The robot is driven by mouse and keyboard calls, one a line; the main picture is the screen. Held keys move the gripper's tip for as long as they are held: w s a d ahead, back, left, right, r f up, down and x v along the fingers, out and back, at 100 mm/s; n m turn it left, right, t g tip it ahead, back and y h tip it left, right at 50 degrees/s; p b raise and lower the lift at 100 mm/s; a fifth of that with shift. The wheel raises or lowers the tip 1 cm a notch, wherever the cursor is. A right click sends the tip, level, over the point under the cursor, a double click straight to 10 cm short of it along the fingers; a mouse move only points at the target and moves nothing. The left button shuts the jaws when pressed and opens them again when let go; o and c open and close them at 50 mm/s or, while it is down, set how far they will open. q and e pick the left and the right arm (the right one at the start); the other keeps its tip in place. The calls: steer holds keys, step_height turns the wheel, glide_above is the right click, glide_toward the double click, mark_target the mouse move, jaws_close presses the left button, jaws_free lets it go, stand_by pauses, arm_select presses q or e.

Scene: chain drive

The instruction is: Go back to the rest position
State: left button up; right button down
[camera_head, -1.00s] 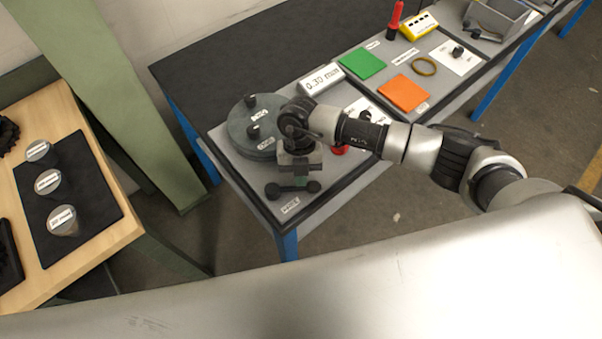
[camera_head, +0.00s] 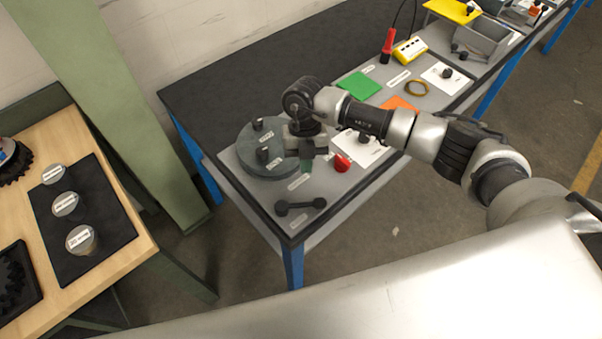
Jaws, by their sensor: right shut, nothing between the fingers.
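My right gripper (camera_head: 306,163) is shut and empty. It is over the near left part of the grey workbench (camera_head: 262,200), beside the round grey disc fixture (camera_head: 258,170) with two dark knobs. Its arm comes in from the right, bent above the bench. A dark two-ended tool (camera_head: 300,206) lies on the bench in front of the gripper, apart from it. My left gripper is not in view.
A red round knob (camera_head: 342,163), a white card (camera_head: 362,146), a green pad (camera_head: 358,86) and a partly hidden orange pad (camera_head: 400,103) lie along the bench. A wooden table (camera_head: 120,246) with several metal cylinders stands at the left. Floor between them is free.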

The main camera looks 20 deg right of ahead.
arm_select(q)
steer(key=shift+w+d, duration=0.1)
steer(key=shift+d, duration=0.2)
